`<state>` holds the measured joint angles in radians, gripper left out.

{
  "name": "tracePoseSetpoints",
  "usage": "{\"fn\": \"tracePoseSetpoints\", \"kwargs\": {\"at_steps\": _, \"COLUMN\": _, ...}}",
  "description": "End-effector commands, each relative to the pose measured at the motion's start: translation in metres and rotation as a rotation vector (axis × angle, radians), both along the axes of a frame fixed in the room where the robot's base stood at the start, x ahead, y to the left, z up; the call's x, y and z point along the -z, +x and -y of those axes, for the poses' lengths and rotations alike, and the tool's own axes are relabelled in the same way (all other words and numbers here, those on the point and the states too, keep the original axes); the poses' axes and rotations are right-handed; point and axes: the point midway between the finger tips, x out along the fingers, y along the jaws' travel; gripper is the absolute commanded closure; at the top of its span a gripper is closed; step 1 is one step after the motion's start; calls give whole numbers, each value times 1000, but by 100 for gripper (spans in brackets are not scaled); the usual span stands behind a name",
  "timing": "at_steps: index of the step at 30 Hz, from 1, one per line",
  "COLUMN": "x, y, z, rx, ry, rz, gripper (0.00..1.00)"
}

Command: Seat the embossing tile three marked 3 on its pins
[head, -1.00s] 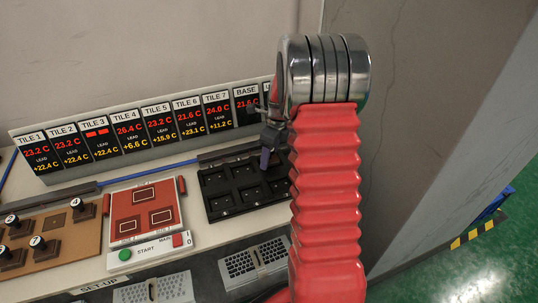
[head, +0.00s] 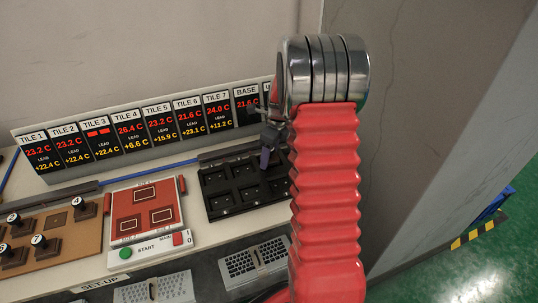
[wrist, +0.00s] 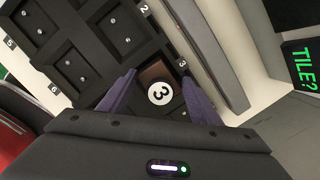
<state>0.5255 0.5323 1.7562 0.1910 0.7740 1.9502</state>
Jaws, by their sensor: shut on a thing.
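The embossing tile three, with a round white cap marked 3 (wrist: 160,93) on a dark brown body, is between the purple fingers of my gripper (wrist: 160,86) in the wrist view. My gripper is shut on it. The tile is at the corner compartment of the black pin tray (wrist: 95,97), beside the label 3. Whether it rests on its pins or hangs just above is hidden. In the head view my gripper (head: 266,150) is over the right part of the black tray (head: 225,207); the tile cannot be made out there.
A brown board (head: 65,247) with several numbered tiles lies at the left. A red panel (head: 146,212) with a green START button (head: 126,253) stands beside the tray. A row of temperature displays (head: 150,136) runs behind. A raised grey bar (wrist: 212,55) borders the tray.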

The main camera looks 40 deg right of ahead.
Motion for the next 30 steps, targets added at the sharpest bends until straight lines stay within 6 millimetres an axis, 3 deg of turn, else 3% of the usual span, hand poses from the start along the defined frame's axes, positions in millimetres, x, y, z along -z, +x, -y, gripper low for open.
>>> {"fn": "tracePoseSetpoints", "kwargs": {"at_steps": 1, "x": 21, "y": -7, "z": -2, "rx": -2, "ry": 4, "rz": -22, "gripper": 87}}
{"fn": "tracePoseSetpoints", "kwargs": {"at_steps": 9, "x": 23, "y": -5, "z": -1, "rx": -2, "ry": 3, "rz": -25, "gripper": 87}}
{"fn": "tracePoseSetpoints", "kwargs": {"at_steps": 10, "x": 23, "y": -4, "z": -1, "rx": -2, "ry": 3, "rz": -26, "gripper": 41}}
{"fn": "tracePoseSetpoints", "kwargs": {"at_steps": 18, "x": 22, "y": -3, "z": -4, "rx": -5, "ry": 5, "rz": -24, "gripper": 22}}
{"fn": "tracePoseSetpoints", "kwargs": {"at_steps": 30, "x": 22, "y": -2, "z": -9, "rx": -6, "ry": 9, "rz": -22, "gripper": 20}}
